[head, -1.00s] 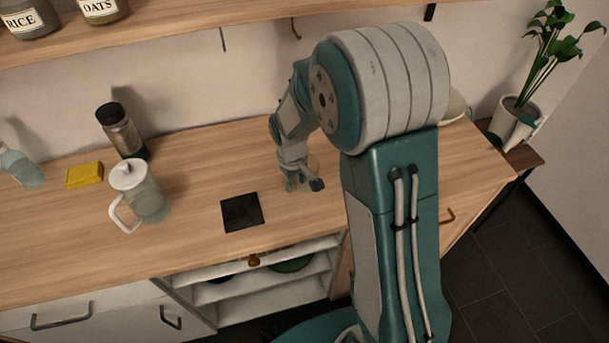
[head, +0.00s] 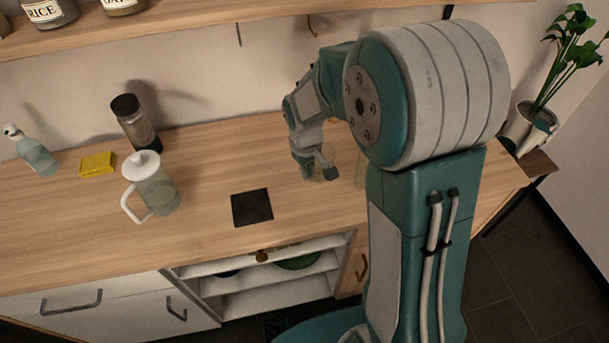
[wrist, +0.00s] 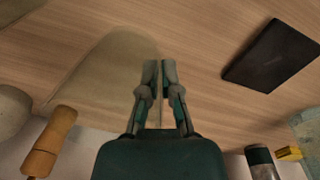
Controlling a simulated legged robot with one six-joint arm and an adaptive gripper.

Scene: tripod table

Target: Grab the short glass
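The short glass (head: 327,158) is clear and faint in the head view, right at my gripper (head: 318,174), above the wooden counter (head: 215,175). In the wrist view a large see-through shape, which looks like the glass (wrist: 105,75), lies left of my gripper (wrist: 160,72). Its right edge runs up between the two fingers. The fingers are almost together, with a thin gap, and appear to pinch the glass wall. The exact contact and the glass's base are hard to make out. A second clear shape (head: 360,172) shows just right of it, partly behind my arm.
A black square mat (head: 252,207) lies left of my gripper. Further left stand a white-lidded pitcher (head: 152,185), a dark-capped jar (head: 135,122), a yellow sponge (head: 97,164) and a bottle (head: 35,152). A shelf (head: 200,30) hangs above. A wooden-handled item (wrist: 48,142) shows in the wrist view.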

